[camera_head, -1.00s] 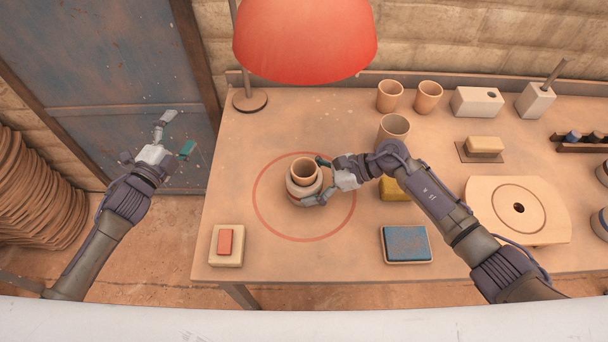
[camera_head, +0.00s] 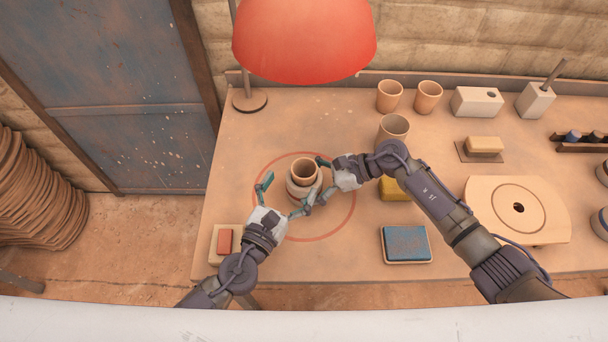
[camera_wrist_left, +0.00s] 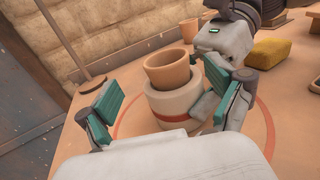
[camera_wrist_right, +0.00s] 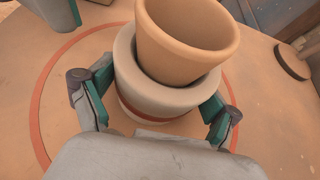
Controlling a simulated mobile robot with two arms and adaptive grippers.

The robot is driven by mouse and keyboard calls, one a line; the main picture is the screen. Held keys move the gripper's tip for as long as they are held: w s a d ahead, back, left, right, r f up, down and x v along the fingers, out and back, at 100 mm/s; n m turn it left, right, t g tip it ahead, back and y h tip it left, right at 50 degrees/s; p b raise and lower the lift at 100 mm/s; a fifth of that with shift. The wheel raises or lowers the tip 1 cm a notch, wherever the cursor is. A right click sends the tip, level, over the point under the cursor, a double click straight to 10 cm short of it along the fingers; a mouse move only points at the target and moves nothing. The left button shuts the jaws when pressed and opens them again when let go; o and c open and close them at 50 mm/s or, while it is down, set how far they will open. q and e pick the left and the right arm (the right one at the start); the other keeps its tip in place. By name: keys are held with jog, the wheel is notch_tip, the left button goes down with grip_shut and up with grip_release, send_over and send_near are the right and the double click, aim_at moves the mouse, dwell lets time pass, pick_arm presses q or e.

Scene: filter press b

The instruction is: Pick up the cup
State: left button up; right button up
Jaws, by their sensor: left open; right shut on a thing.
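A tan cup (camera_head: 304,168) sits in the top of a round pale holder with a red band (camera_head: 291,188), inside the red circle on the table. Both also show in the right wrist view, the cup (camera_wrist_right: 185,50) rising out of the holder (camera_wrist_right: 140,88). My right gripper (camera_head: 316,183) is shut on the holder, a finger on each side, below the cup. My left gripper (camera_head: 284,194) is open at the holder's left front. In the left wrist view its fingers (camera_wrist_left: 160,108) stand apart with the holder between and beyond them. I cannot tell whether they touch it.
A red lamp (camera_head: 305,40) hangs over the back left. A block with a red piece (camera_head: 225,242) lies at front left, a blue pad (camera_head: 405,244) at front right. A yellow sponge (camera_head: 394,190) is beside my right arm. Other cups (camera_head: 394,127) stand behind.

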pick_arm(q)
jog(key=x, duration=0.5)
jog(key=shift+w+d, duration=0.2)
jog(key=shift+d, duration=0.25)
jog(key=c, duration=1.3)
jog(key=shift+o, duration=0.2)
notch_tip(320, 180, up, 10)
pick_arm(e)
jog(key=o, duration=0.6)
